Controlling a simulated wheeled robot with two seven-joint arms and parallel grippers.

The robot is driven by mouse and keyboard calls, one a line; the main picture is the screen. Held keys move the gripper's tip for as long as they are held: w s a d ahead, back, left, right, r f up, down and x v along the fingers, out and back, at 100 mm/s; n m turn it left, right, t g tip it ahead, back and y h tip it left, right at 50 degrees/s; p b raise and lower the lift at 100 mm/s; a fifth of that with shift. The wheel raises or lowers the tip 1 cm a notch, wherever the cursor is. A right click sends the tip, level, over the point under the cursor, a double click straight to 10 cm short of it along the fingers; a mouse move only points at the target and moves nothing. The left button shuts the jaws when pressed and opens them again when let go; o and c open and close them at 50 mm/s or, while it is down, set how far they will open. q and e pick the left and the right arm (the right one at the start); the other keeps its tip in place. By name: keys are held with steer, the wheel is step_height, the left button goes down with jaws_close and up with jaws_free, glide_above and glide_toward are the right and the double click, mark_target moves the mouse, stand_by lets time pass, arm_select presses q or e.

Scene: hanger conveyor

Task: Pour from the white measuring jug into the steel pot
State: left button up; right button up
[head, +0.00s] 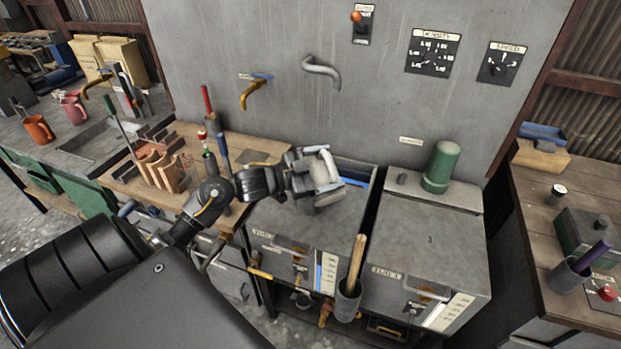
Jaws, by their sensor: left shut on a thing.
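My left gripper (305,174) is shut on a whitish-grey vessel, which appears to be the white measuring jug (328,188). It holds the jug over the back part of the left grey tank, near the wall. The jug looks tilted, but the gripper hides part of it, and I cannot see its contents. I cannot make out a steel pot for certain. My right gripper is not in view.
The left grey tank (290,228) has a blue-edged opening at its back. A grey cup (347,303) with a wooden handle is in front. Taps (322,68) stick out of the wall.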

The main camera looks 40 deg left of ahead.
mark_target(312, 166)
arm_select(q)
steer(key=shift+w+a+n+p, duration=0.15)
steer(key=shift+a+n+p, duration=0.15)
steer(key=shift+n+p, duration=0.25)
stand_by(0.4)
steer(key=shift+w+a+f+n+p, duration=0.1)
steer(key=shift+a+n+p, duration=0.15)
steer(key=shift+p, duration=0.2)
steer(key=shift+w+a+f+n+p, duration=0.1)
steer(key=shift+w+a+n+p, duration=0.05)
steer(key=shift+n+p, duration=0.2)
stand_by(0.4)
steer(key=shift+a, duration=0.1)
steer(key=shift+w+a+f+n, duration=0.1)
steer(key=shift+a+f+n, duration=0.05)
steer(key=shift+f+n, duration=0.15)
steer(key=shift+w+a+n+p, duration=0.15)
steer(key=shift+a+n+p, duration=0.1)
steer(key=shift+p, duration=0.25)
steer(key=shift+w+a+f+n, duration=0.1)
steer(key=shift+a+f+n, duration=0.1)
steer(key=shift+f+n, duration=0.1)
stand_by(0.3)
steer(key=shift+w+a+r+p, duration=0.1)
steer(key=shift+p, duration=0.25)
stand_by(0.4)
